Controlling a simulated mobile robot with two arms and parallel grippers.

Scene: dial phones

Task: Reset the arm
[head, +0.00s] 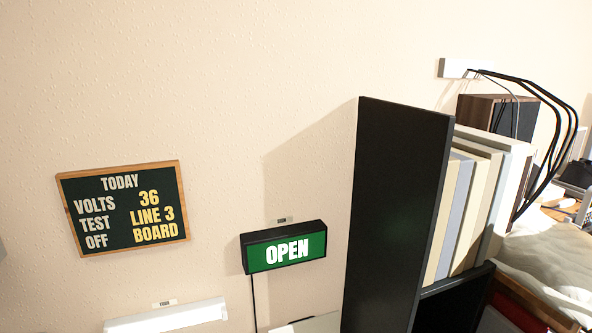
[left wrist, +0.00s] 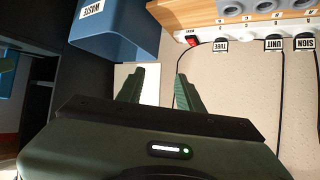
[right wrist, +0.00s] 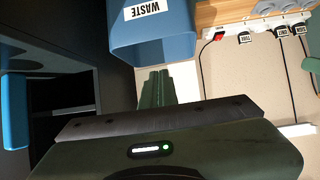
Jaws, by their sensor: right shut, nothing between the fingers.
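Neither gripper shows in the head view. In the left wrist view, my left gripper (left wrist: 162,82) has its two dark green fingers apart, with nothing held between them. In the right wrist view, my right gripper (right wrist: 157,85) has its fingers together and holds nothing. Both grippers are near a blue bin labelled WASTE, which shows in the left wrist view (left wrist: 115,38) and the right wrist view (right wrist: 155,40).
A black shelf unit (head: 398,200) with binders (head: 468,215) stands by the wall. A lit OPEN sign (head: 285,250) and a TODAY board (head: 125,208) hang left of it. A power strip (left wrist: 245,30) with labelled plugs and cords shows in the left wrist view.

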